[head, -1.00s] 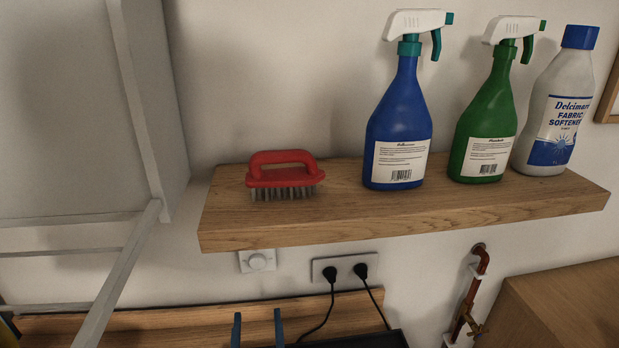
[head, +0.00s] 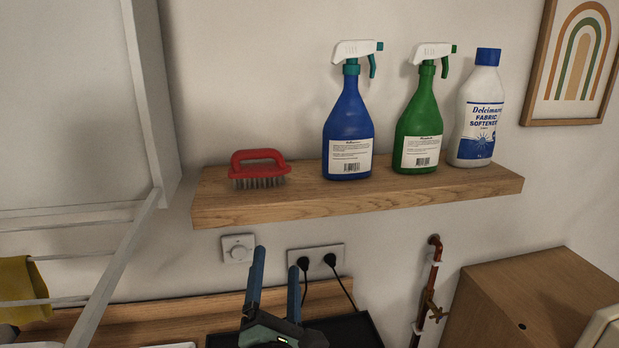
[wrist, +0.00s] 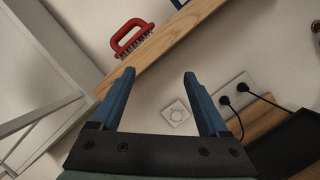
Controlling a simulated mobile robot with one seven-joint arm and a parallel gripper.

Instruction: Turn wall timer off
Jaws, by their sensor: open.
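The wall timer (head: 238,248) is a small white square plate with a round dial, on the wall just under the shelf's left part. In the wrist view the timer (wrist: 176,112) shows between my two fingers, nearer the right one. My gripper (head: 275,268) has two blue fingers, spread apart and empty. In the head view it is below and to the right of the timer, with the left finger's tip close to the plate's right edge in the picture. The wrist view shows my gripper (wrist: 158,75) open, with the wall beyond it. The dial's marking is too small to read.
A wooden shelf (head: 360,203) juts out above the timer, holding a red brush (head: 259,169), spray bottles and fabric softener. A double socket (head: 316,256) with two black plugs and cords is right of the timer. A white rack (head: 110,270) stands at left.

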